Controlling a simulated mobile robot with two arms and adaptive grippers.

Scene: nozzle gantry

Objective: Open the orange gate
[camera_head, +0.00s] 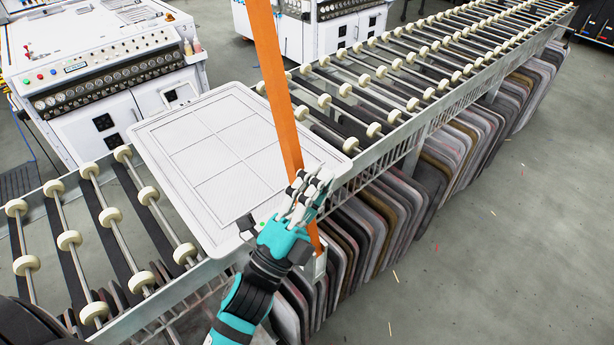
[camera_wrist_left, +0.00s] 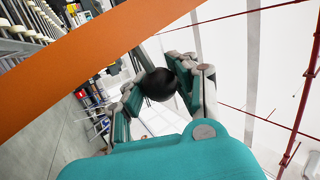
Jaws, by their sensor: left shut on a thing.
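The orange gate (camera_head: 277,85) is a long flat bar. In the head view it runs from the near rail of the roller conveyor up past the top edge, looking wider toward the top. It also crosses the upper left of the left wrist view (camera_wrist_left: 95,58). My left gripper (camera_head: 308,190) is beside the gate's lower part. In the left wrist view its fingers are closed around a black round knob (camera_wrist_left: 157,85). How the knob joins the gate is hidden. My right gripper is not in view.
A white panelled tray (camera_head: 160,150) lies on the roller conveyor (camera_head: 430,62) behind the gate. Several padded boards (camera_head: 400,205) hang below the conveyor. White machines (camera_head: 95,70) stand at the back left.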

